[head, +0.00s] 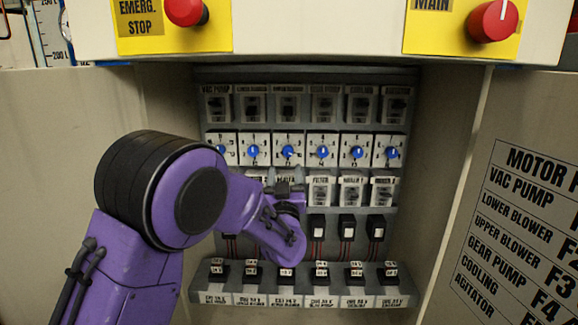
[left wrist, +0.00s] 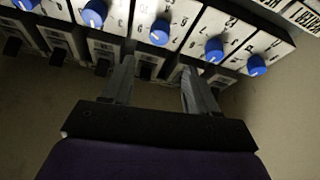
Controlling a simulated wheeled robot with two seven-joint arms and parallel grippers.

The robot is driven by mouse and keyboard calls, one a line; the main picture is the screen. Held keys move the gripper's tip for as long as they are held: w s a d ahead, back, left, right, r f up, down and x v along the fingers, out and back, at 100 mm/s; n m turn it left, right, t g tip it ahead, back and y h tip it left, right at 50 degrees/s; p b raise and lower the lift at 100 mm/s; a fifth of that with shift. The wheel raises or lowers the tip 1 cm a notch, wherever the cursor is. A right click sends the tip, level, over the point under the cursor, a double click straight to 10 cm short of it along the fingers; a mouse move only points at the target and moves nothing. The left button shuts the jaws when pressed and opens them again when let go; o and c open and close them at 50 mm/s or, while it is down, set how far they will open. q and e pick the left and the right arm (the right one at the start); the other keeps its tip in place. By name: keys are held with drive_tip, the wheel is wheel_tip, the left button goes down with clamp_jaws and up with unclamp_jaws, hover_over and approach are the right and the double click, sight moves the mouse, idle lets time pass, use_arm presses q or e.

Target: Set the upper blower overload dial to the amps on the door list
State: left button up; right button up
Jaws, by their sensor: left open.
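The upper blower overload dial (head: 288,152) is the third blue knob from the left in the dial row in the head view. Its pointer setting is too small to read. My left gripper (head: 290,186) is just below this dial, in front of the panel. In the left wrist view my left gripper (left wrist: 157,65) is open and empty, its two fingers apart, with a blue dial (left wrist: 160,32) lying beyond the gap, seemingly the same one. The fingers do not visibly touch it. The door list (head: 535,225) on the right shows motor names; its amps column is cut off.
Other blue dials stand close on both sides, such as the neighbouring one (head: 322,152). Breakers (head: 288,105) are above, and contactors and terminal blocks (head: 320,272) below. A red emergency stop button (head: 185,11) and a red main switch (head: 493,21) are above the cabinet opening.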

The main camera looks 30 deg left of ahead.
sight(288, 154)
use_arm(q)
drive_tip(key=x, duration=0.3)
drive_tip(key=f+x, duration=0.1)
drive_tip(key=x, duration=0.2)
drive_tip(key=b+x, duration=0.1)
drive_tip(key=x, duration=0.2)
drive_tip(key=shift+w+f, duration=0.15)
drive_tip(key=shift+w, duration=0.2)
drive_tip(key=shift+d, duration=0.1)
drive_tip(key=c, duration=1)
